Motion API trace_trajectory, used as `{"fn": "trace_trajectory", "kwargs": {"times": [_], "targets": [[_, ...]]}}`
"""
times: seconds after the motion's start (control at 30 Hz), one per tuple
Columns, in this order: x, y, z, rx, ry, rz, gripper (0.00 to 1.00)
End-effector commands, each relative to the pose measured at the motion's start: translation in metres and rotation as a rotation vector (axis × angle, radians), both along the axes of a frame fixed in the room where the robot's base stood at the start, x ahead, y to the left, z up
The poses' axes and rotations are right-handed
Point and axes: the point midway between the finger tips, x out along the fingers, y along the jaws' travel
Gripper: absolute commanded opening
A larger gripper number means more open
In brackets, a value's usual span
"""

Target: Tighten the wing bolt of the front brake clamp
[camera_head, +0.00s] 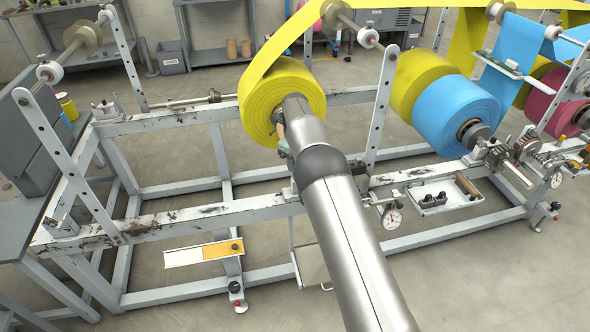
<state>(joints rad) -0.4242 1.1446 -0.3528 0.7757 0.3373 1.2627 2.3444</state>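My arm reaches from the bottom of the picture up to the front of a large yellow roll (262,92) on the near frame rail. The arm covers the core of this roll and most of the mount below it. A small greenish and tan part (283,147) shows just left of the arm; I cannot tell whether it belongs to the clamp. My gripper is hidden behind the arm, so its fingers and any contact do not show. I cannot make out the wing bolt of the front brake clamp.
A blue roll (445,108) with a metal clamp assembly (490,152) stands to the right. A white tray (450,200) with dark knobs and a dial gauge (392,217) hang on the front rail. A grey cabinet (35,130) stands at left. The front floor is open.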

Motion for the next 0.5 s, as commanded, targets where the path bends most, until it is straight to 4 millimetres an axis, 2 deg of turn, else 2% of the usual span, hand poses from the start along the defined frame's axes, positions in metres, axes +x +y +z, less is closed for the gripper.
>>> {"fn": "trace_trajectory", "kwargs": {"times": [0.03, 0.3, 0.5], "targets": [[0.001, 0.000, 0.015, 0.002, -0.005, 0.000, 0.16], [0.001, 0.000, 0.082, 0.001, -0.004, -0.001, 0.16], [0.000, 0.000, 0.120, 0.000, -0.001, 0.000, 0.16]]}}
